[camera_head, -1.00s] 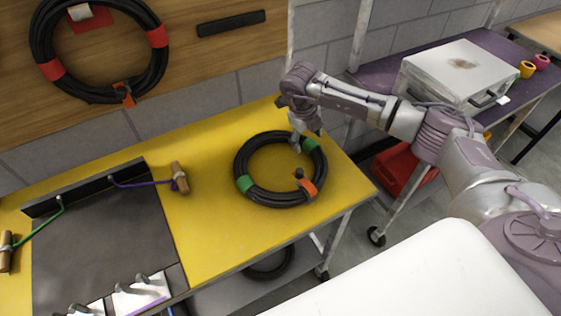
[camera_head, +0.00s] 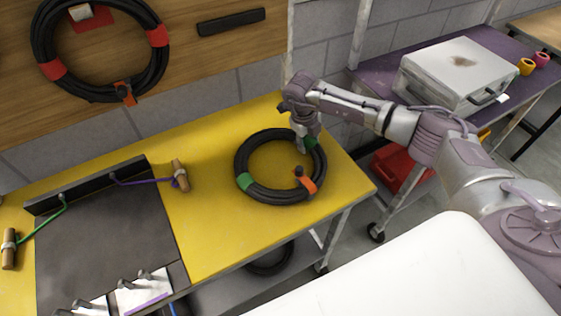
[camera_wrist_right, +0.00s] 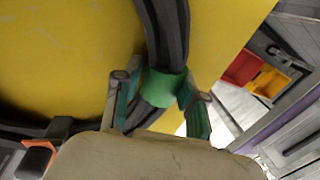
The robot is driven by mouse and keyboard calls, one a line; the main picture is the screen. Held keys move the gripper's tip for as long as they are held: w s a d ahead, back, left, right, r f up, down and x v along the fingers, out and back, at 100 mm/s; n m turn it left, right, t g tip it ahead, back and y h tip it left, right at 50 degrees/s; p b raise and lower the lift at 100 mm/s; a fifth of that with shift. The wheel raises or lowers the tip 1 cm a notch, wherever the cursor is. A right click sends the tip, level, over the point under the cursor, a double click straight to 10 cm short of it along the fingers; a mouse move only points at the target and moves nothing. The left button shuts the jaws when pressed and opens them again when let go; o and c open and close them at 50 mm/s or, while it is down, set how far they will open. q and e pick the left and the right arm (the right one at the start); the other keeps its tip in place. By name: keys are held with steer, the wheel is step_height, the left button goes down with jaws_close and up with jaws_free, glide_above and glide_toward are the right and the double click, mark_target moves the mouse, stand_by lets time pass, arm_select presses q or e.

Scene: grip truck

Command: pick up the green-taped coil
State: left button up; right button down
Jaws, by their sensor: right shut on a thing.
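The green-taped coil (camera_head: 251,194) is a black cable ring with green tape bands and an orange clip, lying on the yellow tabletop (camera_head: 226,236). My right gripper (camera_head: 306,145) reaches down onto the coil's upper right side at a green band. In the right wrist view, the gripper (camera_wrist_right: 158,105) has one finger on each side of the coil (camera_wrist_right: 164,30) at its green tape (camera_wrist_right: 163,84), shut on it. The coil appears to rest flat on the table. My left gripper is not in view.
A red-taped coil (camera_head: 48,50) hangs on the wooden board at upper left. A dark mat (camera_head: 100,235) with purple- and green-corded handles lies left of the coil. A purple cart (camera_head: 380,84) with a silver case (camera_head: 455,72) stands at right.

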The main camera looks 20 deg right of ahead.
steer(key=shift+w+r, duration=0.1)
steer(key=shift+w, duration=0.05)
steer(key=shift+r, duration=0.6)
step_height(320, 180, up, 3)
steer(key=shift+f+b, duration=0.1)
steer(key=shift+b, duration=0.7)
steer(key=s+d+r+b, duration=0.2)
steer(key=s+d+r, duration=0.4)
steer(key=s, duration=0.4)
steer(key=shift+r+b, duration=0.4)
steer(key=shift+r, duration=0.2)
